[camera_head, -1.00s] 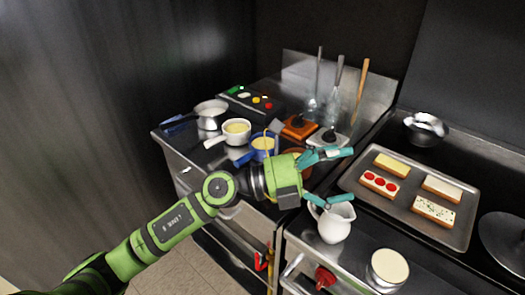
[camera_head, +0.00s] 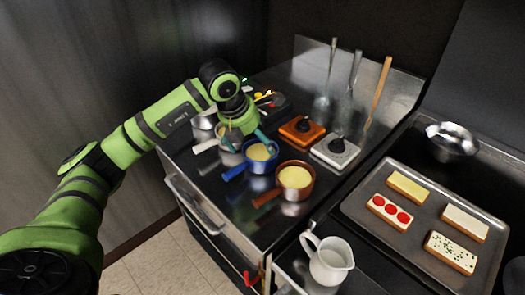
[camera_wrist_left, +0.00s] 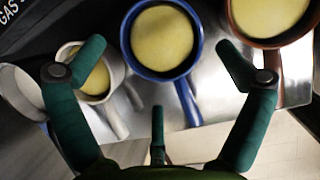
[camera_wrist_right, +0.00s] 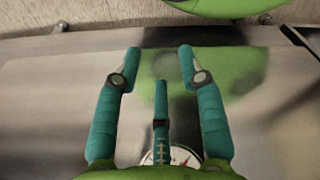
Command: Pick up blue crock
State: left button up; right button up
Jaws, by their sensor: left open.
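The blue crock (camera_head: 262,167), with pale yellow contents and a blue handle, stands upright on the steel counter among other crocks. It also shows in the left wrist view (camera_wrist_left: 163,38), its handle toward my palm. My left gripper (camera_head: 245,141) is open and empty, above and just behind-left of the blue crock. In the left wrist view its fingertips (camera_wrist_left: 164,52) are spread to either side of the crock and appear apart from it. My right gripper (camera_wrist_right: 158,54) shows only in its wrist view, fingers apart with nothing between them.
A brown-orange crock (camera_head: 295,178) stands close right of the blue one, and a white crock (camera_wrist_left: 97,80) close on its other side. Orange (camera_head: 302,129) and white (camera_head: 336,151) blocks with black knobs sit behind. A white pitcher (camera_head: 330,262) stands at the front right.

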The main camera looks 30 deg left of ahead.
aim_at(258, 156)
pick_arm(q)
notch_tip(258, 156, down, 3)
jog(key=shift+f+p, duration=0.1)
jog(key=shift+p, duration=1)
jog(key=shift+x, duration=1.05)
jog(key=shift+w+d+f, duration=0.1)
jog(key=shift+w+f, duration=0.05)
jog(key=shift+f, duration=0.05)
jog(key=c, duration=0.7)
jog(key=shift+r, duration=0.1)
jog(key=c, duration=1.3)
grip_shut()
pick_arm(e)
jog(key=shift+g, duration=0.4)
jog(key=shift+s+d+r, duration=0.1)
jog(key=shift+s+r, duration=0.3)
jog(key=shift+s, duration=0.4)
jog(key=shift+s+a+r, duration=0.1)
jog(key=shift+s+r, duration=0.3)
jog(key=shift+s, duration=0.4)
jog(key=shift+s+d+r, duration=0.1)
jog(key=shift+s+r, duration=0.3)
jog(key=shift+s, duration=0.4)
